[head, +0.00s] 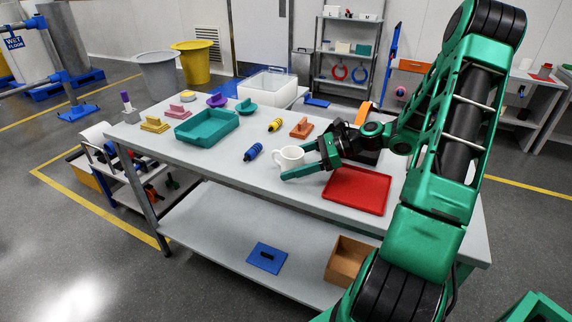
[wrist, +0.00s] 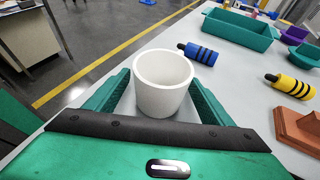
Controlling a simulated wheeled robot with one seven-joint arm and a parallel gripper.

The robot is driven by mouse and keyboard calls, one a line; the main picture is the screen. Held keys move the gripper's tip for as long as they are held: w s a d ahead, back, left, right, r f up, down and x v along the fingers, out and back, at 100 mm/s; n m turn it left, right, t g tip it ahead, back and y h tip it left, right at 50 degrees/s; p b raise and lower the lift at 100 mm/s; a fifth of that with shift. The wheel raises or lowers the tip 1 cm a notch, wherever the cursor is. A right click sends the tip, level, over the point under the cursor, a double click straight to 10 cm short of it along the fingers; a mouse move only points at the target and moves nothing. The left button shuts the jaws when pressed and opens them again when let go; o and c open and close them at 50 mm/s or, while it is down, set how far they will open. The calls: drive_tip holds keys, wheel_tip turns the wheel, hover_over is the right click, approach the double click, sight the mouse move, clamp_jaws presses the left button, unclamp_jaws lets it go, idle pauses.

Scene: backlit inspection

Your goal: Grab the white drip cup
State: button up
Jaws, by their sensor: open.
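In the wrist view the white cup (wrist: 163,82) is between the two green fingers of my gripper (wrist: 160,90), with one finger on each side. My gripper (head: 300,160) is open around the cup. A small gap seems to show on the left side; whether the right finger touches the cup I cannot tell.
A red tray (head: 356,190) lies right of the cup. A blue cylinder (head: 253,152) lies left of it, with a yellow cylinder (head: 275,125) and an orange-brown block (head: 302,128) behind. A teal tray (head: 207,127) is further left. The table's front edge is close.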

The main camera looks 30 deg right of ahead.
drive_tip(key=shift+c, duration=0.3)
drive_tip(key=c, duration=1.1)
drive_tip(key=shift+o, duration=0.2)
